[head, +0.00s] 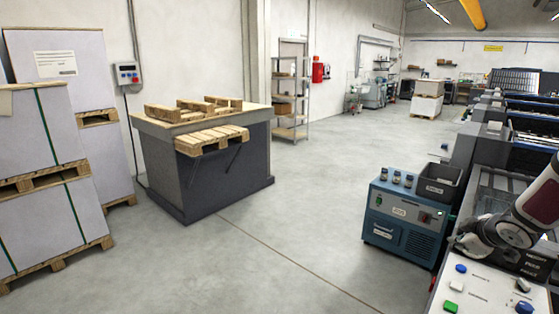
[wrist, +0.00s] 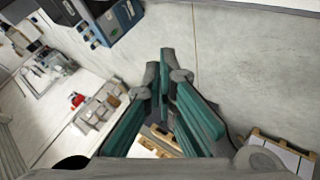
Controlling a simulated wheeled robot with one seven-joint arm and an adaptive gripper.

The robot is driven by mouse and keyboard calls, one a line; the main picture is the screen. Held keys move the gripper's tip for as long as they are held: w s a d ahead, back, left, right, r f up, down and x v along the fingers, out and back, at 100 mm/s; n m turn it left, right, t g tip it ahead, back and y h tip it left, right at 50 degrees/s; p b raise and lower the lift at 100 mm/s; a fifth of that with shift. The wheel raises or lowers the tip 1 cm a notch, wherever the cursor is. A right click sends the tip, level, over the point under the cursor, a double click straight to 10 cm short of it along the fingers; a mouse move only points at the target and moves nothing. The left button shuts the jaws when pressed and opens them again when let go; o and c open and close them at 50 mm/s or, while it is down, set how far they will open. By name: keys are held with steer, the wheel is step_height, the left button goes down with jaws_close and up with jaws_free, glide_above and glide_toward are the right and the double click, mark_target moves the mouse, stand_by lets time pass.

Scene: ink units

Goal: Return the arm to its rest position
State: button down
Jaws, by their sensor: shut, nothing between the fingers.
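My gripper (wrist: 171,70) shows in the wrist view with its green-padded fingers brought together and nothing between them. In the head view my arm (head: 505,232) reaches in from the right edge, above the white button panel (head: 483,291). Its end is small there, and the fingers cannot be made out clearly. It appears to touch nothing.
A blue ink unit (head: 403,220) with small bottles and a dark bin (head: 440,184) stands left of my arm. Press machinery (head: 490,140) runs along the right. A pallet table (head: 228,165) and stacked boxes (head: 50,175) stand left. The middle floor is clear.

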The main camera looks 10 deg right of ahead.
steer(key=s+a+r+m+g+h, duration=0.1)
steer(key=s+a+r+m, duration=0.15)
steer(key=a+r, duration=0.6)
steer(key=s+a+r+m+g+h, duration=0.1)
steer(key=s+a+r+m, duration=0.15)
steer(key=a+r, duration=0.6)
steer(key=s+a+r+m+g+y, duration=0.1)
steer(key=s+a+y, duration=0.3)
steer(key=s+a, duration=1.6)
steer(key=shift+s+a+r+m+y, duration=0.3)
steer(key=shift+a+r+y, duration=0.1)
steer(key=shift+a+r, duration=0.3)
steer(key=shift+w, duration=0.1)
